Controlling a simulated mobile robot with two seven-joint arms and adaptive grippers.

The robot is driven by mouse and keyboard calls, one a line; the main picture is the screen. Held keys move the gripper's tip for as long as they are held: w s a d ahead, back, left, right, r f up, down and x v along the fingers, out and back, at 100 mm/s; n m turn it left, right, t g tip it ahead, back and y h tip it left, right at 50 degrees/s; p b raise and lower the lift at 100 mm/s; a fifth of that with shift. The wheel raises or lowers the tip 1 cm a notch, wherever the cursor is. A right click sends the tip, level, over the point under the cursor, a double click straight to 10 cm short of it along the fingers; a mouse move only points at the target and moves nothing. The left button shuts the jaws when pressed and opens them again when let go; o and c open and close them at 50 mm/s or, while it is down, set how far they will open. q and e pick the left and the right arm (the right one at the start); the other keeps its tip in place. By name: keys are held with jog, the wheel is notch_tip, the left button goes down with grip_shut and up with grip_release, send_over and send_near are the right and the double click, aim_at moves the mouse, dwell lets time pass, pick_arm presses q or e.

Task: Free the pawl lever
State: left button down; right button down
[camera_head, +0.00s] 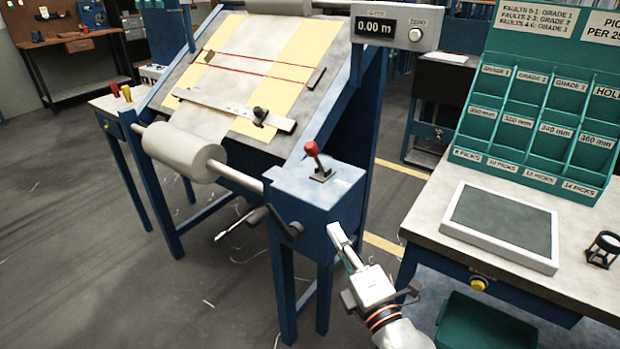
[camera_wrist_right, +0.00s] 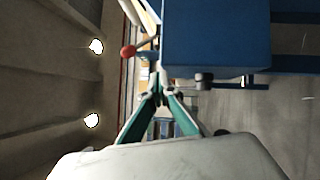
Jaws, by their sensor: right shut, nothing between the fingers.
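A lever with a red knob (camera_head: 312,149) stands upright from a dark slotted plate on top of the blue box (camera_head: 316,190) at the inspection frame's near right corner. The red knob also shows in the wrist view (camera_wrist_right: 128,51), left of the blue box (camera_wrist_right: 215,38). My right gripper (camera_head: 338,236) is in front of the box's right side, below the lever and apart from it. In the wrist view its green-sided fingers (camera_wrist_right: 158,95) come together at the tips with nothing between them. My left gripper is not in view.
A display (camera_head: 376,27) stands above the frame. A bench (camera_head: 428,214) with a grey-topped tray (camera_head: 505,222) is at right, a green bin (camera_head: 487,322) below.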

pick_arm(q)
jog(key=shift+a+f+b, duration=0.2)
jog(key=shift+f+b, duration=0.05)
jog(key=shift+b, duration=0.05)
pick_arm(e)
jog(key=r+n, duration=0.1)
jog(key=a+r+n+y, duration=0.1)
jog(key=r, duration=0.1)
jog(key=a+r+n+t, duration=0.1)
jog(key=shift+s+a+r+n+y, duration=0.1)
jog(key=shift+a+r+n+y, duration=0.2)
jog(key=shift+n, duration=0.1)
jog(key=p, duration=0.2)
send_near(317, 157)
jog(key=w+a+r, duration=0.1)
jog(key=a, duration=0.2)
jog(key=w+a+r, duration=0.1)
jog(key=a, duration=0.1)
jog(key=shift+w+a+r, duration=0.25)
jog(key=shift+w+r, duration=0.1)
jog(key=shift+r, duration=0.05)
jog(key=shift+w+d+r, duration=0.15)
jog(key=shift+w+r, duration=0.05)
jog(key=shift+w, duration=0.2)
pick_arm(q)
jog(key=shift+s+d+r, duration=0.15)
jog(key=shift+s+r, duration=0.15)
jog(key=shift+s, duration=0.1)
